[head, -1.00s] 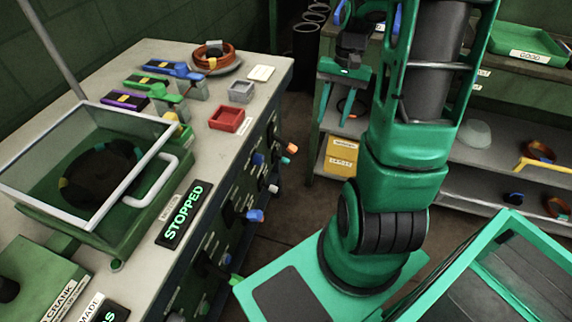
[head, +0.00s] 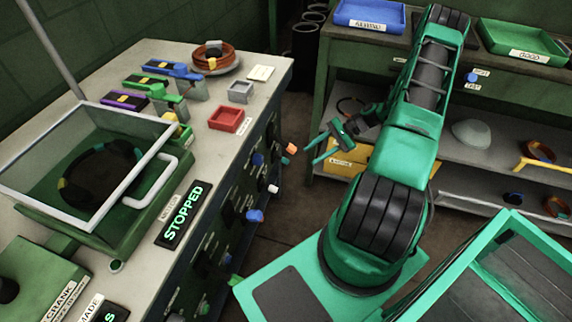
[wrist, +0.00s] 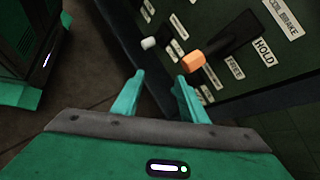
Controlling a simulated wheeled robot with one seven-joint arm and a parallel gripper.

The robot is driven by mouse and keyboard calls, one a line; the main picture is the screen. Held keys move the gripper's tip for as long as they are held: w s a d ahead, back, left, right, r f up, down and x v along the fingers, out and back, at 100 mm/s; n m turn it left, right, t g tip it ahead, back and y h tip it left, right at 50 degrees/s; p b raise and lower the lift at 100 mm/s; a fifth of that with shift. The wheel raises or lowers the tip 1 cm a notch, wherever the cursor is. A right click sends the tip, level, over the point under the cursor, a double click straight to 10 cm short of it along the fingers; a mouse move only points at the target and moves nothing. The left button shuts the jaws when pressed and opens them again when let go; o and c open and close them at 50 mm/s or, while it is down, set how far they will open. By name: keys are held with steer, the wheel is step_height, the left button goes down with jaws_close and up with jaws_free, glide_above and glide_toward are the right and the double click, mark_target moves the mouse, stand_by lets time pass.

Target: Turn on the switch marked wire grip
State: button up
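A row of lever switches with coloured tips runs along the bench's front panel (head: 228,225). The orange-tipped lever (head: 291,149) is at the far end. It looms large in the wrist view (wrist: 193,62), just beyond the right fingertip, with a HOLD label beside it. A white-tipped lever (wrist: 149,43) lies past it in the wrist view. I cannot read a wire grip marking on any switch. My gripper (head: 317,153) is open and empty, pointing left at the panel, apart from the levers. Its open fingers also show in the wrist view (wrist: 159,79).
The bench top (head: 265,95) carries a clear-lidded box (head: 85,215), a STOPPED sign (head: 184,213), a red tray (head: 229,119) and a coil on a plate. Shelves (head: 460,150) with trays stand behind my arm. Dark floor is free between bench and shelves.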

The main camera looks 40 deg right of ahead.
mark_target(287, 163)
step_height(287, 163, down, 12)
steer(key=w+m+t, duration=0.1)
steer(key=m+t, duration=0.9)
steer(key=t, duration=0.1)
steer(key=x, duration=1)
steer(key=shift+w+d+f, duration=0.1)
steer(key=shift+w+d, duration=0.05)
steer(key=shift+w, duration=0.35)
jaws_close()
steer(key=shift+a, duration=0.25)
steer(key=shift+d, duration=0.2)
